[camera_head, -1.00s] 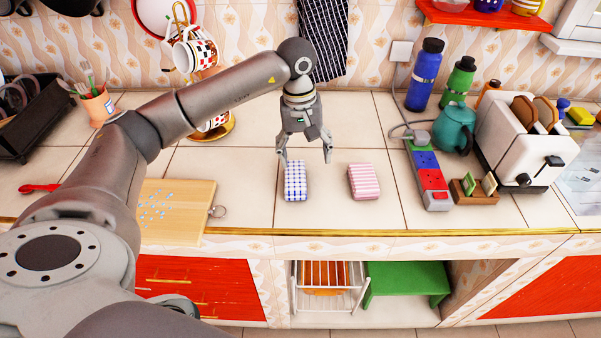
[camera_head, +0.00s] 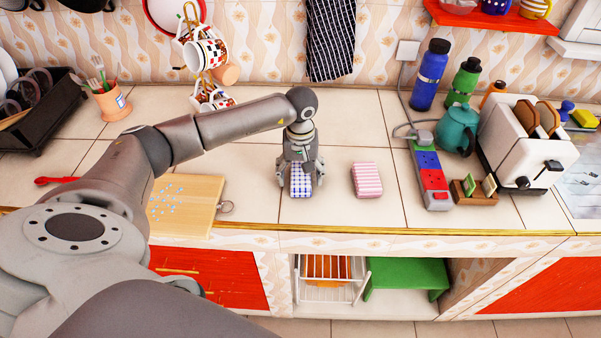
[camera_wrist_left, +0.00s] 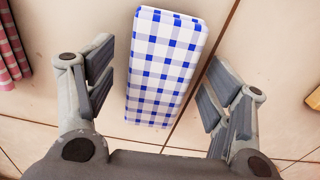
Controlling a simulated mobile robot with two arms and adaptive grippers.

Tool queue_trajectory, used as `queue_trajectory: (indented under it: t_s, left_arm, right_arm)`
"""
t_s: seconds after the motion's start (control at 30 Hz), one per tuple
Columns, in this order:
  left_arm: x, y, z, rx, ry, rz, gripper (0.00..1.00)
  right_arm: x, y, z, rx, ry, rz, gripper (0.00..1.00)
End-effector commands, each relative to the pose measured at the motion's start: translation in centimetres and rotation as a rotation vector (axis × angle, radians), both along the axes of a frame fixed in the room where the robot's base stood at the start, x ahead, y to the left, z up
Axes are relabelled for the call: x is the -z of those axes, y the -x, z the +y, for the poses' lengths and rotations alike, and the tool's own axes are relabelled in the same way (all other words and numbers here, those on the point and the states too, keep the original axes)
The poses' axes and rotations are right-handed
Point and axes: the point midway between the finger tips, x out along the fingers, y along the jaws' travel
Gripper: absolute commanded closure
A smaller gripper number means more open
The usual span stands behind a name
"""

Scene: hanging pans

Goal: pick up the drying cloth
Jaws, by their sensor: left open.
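A folded blue-and-white checked cloth (camera_head: 301,191) lies on the tiled counter, partly hidden by my left gripper (camera_head: 300,183). That gripper points down over the cloth and is open. In the left wrist view, the checked cloth (camera_wrist_left: 165,65) lies between the two spread fingers (camera_wrist_left: 160,58), with a gap on each side. A folded pink-striped cloth (camera_head: 367,180) lies to the right, and its edge shows at the left of the wrist view (camera_wrist_left: 12,52). A dark striped towel (camera_head: 330,38) hangs on the wall behind. My right gripper is not in view.
A wooden board (camera_head: 190,207) with a ring lies left of the checked cloth. A mug stand (camera_head: 206,60) is behind my arm. A power strip (camera_head: 430,176), teal teapot (camera_head: 457,129) and toaster (camera_head: 522,142) stand to the right. The counter's front edge (camera_head: 400,228) is close.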

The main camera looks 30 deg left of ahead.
Motion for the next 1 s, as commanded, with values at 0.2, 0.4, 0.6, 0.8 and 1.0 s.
queue_trajectory:
  t_s: [0.2, 0.4, 0.6, 0.8, 1.0]
  left_arm:
    - [0.46, -0.04, -0.02, 0.001, 0.0, -0.001, 0.25]
    - [0.44, -0.04, -0.02, 0.001, 0.0, -0.001, 0.42]
    - [0.41, -0.03, -0.01, 0.001, 0.0, -0.001, 0.67]
    - [0.4, -0.04, -0.01, 0.0, 0.0, -0.001, 0.74]
    - [0.08, -0.08, 0.02, 0.0, 0.0, -0.003, 0.74]
  right_arm:
    - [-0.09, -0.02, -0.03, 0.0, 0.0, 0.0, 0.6]
    - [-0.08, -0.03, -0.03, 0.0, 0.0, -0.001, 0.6]
    - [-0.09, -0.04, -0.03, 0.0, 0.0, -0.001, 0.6]
    - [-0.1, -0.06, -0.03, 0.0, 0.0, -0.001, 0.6]
    - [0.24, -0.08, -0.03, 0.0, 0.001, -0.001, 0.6]
